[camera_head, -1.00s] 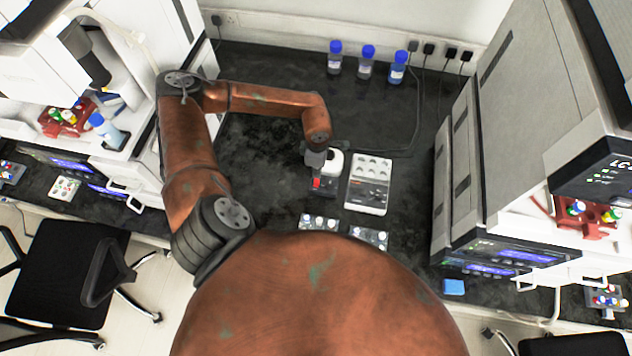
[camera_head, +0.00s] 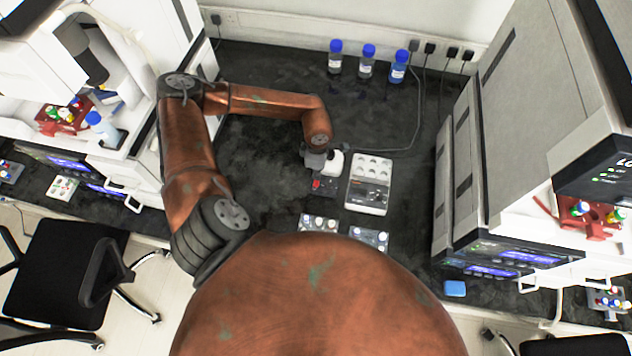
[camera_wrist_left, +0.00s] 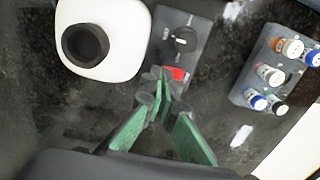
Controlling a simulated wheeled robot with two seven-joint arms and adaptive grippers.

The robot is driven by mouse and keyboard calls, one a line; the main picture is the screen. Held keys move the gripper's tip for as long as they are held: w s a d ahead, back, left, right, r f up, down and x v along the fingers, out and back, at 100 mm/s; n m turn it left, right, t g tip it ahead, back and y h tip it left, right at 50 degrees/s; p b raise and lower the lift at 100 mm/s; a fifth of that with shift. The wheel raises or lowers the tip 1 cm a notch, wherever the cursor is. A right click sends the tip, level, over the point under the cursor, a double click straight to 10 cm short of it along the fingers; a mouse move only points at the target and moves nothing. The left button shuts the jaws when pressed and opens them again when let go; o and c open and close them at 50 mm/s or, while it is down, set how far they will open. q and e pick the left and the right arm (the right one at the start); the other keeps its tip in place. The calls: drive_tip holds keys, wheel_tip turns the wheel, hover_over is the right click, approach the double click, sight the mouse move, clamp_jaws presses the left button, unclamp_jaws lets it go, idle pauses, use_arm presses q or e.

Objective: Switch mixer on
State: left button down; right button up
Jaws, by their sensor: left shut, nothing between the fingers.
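The mixer has a white body (camera_head: 335,163) with a dark control panel (camera_head: 328,188) in front, left of centre on the bench. In the left wrist view its white body (camera_wrist_left: 105,62) carries a black cup (camera_wrist_left: 85,43). Its panel shows a knob (camera_wrist_left: 184,40) with a white mark and a red switch (camera_wrist_left: 178,74). My left gripper (camera_head: 315,172) is over the panel. In the left wrist view its green fingers (camera_wrist_left: 160,80) are together and empty, with the tips beside the red switch and partly overlapping it. I cannot tell whether they touch it.
A white device with round wells (camera_head: 368,190) stands right of the mixer. Small vial racks (camera_head: 319,222) (camera_head: 369,237) lie in front; one also shows in the left wrist view (camera_wrist_left: 242,88). Blue-capped bottles (camera_head: 367,63) stand at the back. Tall instruments (camera_head: 470,170) bound the right side.

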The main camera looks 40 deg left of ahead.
use_arm(q)
drive_tip(key=shift+f, duration=0.4)
drive_tip(key=shift+r+p, duration=1.3)
drive_tip(key=shift+r, duration=1.25)
